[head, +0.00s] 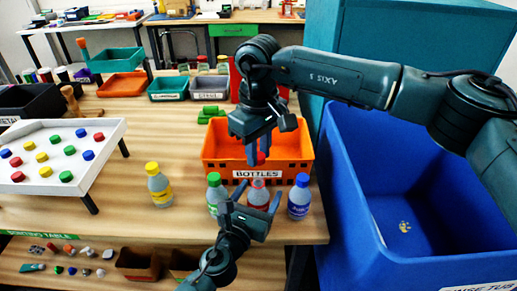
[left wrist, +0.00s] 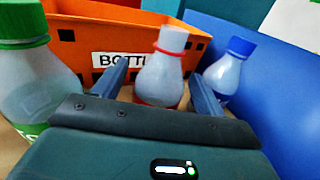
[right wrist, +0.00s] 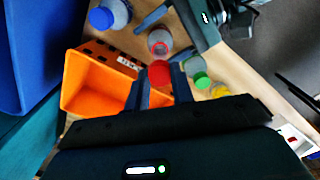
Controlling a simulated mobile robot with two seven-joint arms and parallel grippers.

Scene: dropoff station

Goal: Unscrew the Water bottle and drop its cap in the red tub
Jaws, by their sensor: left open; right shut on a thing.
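A clear bottle with a red neck ring and no cap (head: 258,195) stands at the table's front edge; it also shows in the left wrist view (left wrist: 162,75). My left gripper (head: 250,205) is open, with a finger on each side of this bottle. My right gripper (head: 260,151) is shut on a red cap (right wrist: 159,73) and holds it above the bottle, apart from its neck. The bottle's label is too small to read. A red container (head: 235,82), possibly the red tub, is mostly hidden behind my right arm.
A green-capped bottle (head: 214,192) and a blue-capped bottle (head: 299,197) stand close on either side. A yellow-capped bottle (head: 159,188) is farther left. The orange BOTTLES crate (head: 222,172) is just behind. A large blue tub (head: 350,190) is at right.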

